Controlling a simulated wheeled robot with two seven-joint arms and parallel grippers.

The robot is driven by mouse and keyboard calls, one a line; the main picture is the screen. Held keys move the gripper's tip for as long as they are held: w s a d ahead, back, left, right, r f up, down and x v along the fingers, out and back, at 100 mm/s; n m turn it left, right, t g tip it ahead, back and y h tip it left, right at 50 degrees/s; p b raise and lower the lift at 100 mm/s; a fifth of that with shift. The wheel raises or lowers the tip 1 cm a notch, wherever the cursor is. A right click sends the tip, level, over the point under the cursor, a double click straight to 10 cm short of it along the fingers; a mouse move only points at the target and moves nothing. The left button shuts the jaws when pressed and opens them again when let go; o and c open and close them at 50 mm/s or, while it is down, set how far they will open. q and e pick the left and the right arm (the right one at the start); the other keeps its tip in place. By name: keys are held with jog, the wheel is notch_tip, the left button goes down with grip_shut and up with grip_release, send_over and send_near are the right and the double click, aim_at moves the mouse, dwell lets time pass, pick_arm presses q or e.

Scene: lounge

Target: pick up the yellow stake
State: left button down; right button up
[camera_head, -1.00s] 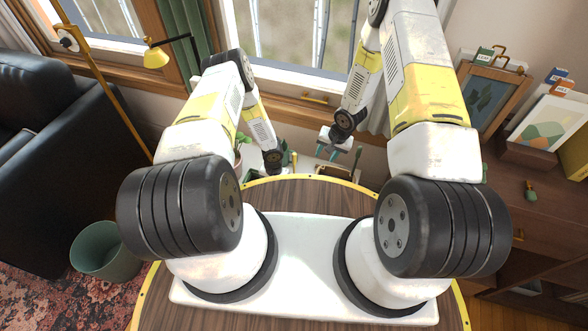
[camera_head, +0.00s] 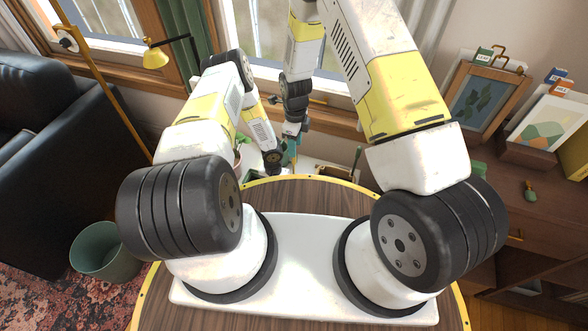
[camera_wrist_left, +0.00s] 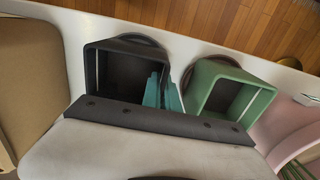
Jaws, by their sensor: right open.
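I cannot clearly make out the yellow stake in either current view. The space beyond the table edge is small and partly covered by my arms in the head view. My right gripper (camera_head: 289,152) has teal fingers, is open, and hangs beyond the far edge of the round wooden top, just right of my left wrist. My left gripper's fingers are hidden in the head view. In the left wrist view its teal fingers (camera_wrist_left: 164,94) show close together in front of a black square pot (camera_wrist_left: 128,52); whether they are shut is unclear.
A green square pot (camera_wrist_left: 212,72) stands beside the black one on a white surface (camera_wrist_left: 90,18). In the head view, a wooden-edged box (camera_head: 335,168) is right of my right gripper. A window lies behind; a cabinet (camera_head: 500,205) with picture frames is at right.

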jog(key=shift+w+a+f, duration=0.1)
jog(key=shift+w+f, duration=0.05)
jog(key=shift+f, duration=1.65)
jog(key=shift+w+a+f, duration=0.1)
jog(key=shift+w+f, duration=0.05)
jog(key=shift+f, duration=1.6)
grip_shut()
